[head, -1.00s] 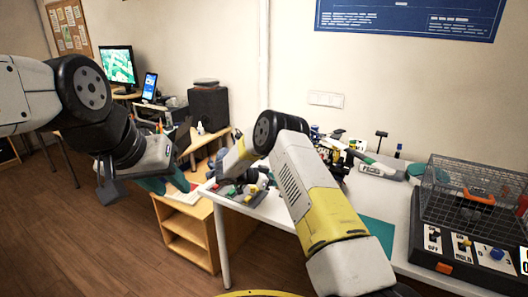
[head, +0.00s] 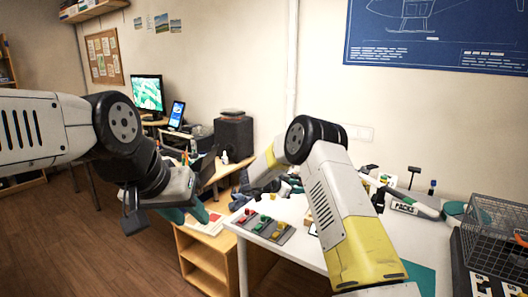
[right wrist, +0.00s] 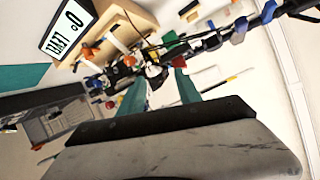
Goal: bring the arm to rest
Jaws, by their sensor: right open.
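My right arm, white and yellow, reaches over the white table (head: 315,262) in the head view, bent at a black joint. Its gripper is largely hidden behind the arm there. In the right wrist view my right gripper (right wrist: 160,92) shows two teal fingers spread apart, with nothing held between them. Beyond them is a dark cluttered device with cables and coloured parts (right wrist: 150,65). My left gripper (head: 185,212), with teal fingers, hangs at the left of the head view, left of the table. Its finger gap is not clear.
A grey board with red, green and yellow parts (head: 265,228) lies at the table's left end. A wire cage (head: 495,235) stands at the right. A wooden shelf unit (head: 205,262) is beside the table.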

